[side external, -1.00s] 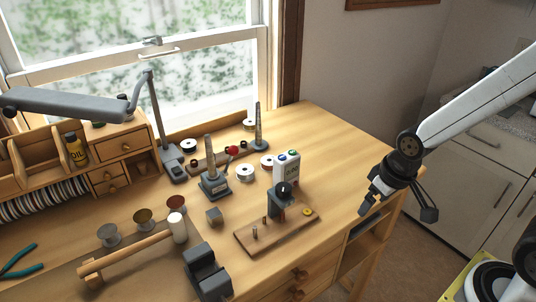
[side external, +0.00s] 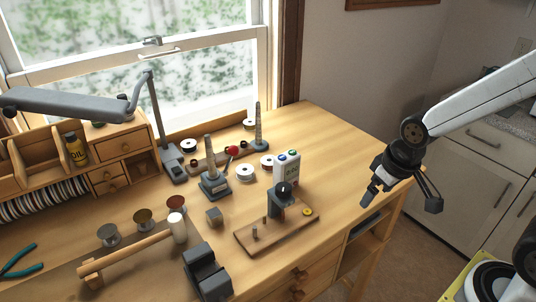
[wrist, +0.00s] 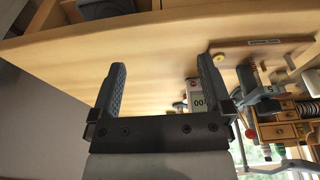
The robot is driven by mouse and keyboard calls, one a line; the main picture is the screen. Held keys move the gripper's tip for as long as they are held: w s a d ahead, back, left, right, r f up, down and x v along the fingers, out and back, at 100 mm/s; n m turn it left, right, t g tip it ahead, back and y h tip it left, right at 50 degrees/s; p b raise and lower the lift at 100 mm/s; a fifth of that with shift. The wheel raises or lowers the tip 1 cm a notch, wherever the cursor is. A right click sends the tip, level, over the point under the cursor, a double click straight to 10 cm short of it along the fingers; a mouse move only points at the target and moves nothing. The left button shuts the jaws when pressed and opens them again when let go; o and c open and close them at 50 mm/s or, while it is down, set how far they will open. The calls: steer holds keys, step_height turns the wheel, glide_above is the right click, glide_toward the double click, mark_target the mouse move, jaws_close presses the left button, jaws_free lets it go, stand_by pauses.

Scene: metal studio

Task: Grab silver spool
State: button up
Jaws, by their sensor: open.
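A silver-grey spool (side external: 108,236) stands at the left of the wooden bench, beside a brass-coloured spool (side external: 143,217) and a copper-coloured spool (side external: 176,204). My gripper (side external: 402,198) is open and empty over the right end of the bench, far to the right of the silver spool. In the wrist view my gripper's two fingers (wrist: 161,68) are spread apart with only bench top between them. I cannot make out the silver spool in the wrist view.
A dark block (side external: 207,272), a winder on a wooden board (side external: 277,230), a white bottle-like box (side external: 288,168), ring mandrels and white spools (side external: 246,172) stand mid-bench. The bench's right end is clear.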

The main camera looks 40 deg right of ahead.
steer(key=w+v, duration=0.2)
steer(key=v, duration=0.6)
steer(key=w+a+m+g+y, duration=0.1)
steer(key=w+a+m+y, duration=0.2)
steer(key=w+m+y, duration=0.9)
steer(key=w+a+m+g+y, duration=0.1)
steer(key=w+a+m+g, duration=0.35)
steer(key=w, duration=1.45)
steer(key=m+t, duration=0.2)
steer(key=t, duration=0.1)
glide_toward(248, 168)
steer(key=shift+w+a+f+n+y, duration=0.25)
steer(key=shift+a+f+y, duration=0.05)
steer(key=shift+a+f, duration=0.5)
steer(key=shift+x, duration=1.35)
steer(key=shift+a, duration=0.1)
steer(key=shift+x, duration=2.5)
steer(key=shift+s+r, duration=0.15)
steer(key=shift+s, duration=0.05)
steer(key=shift+c, duration=0.2)
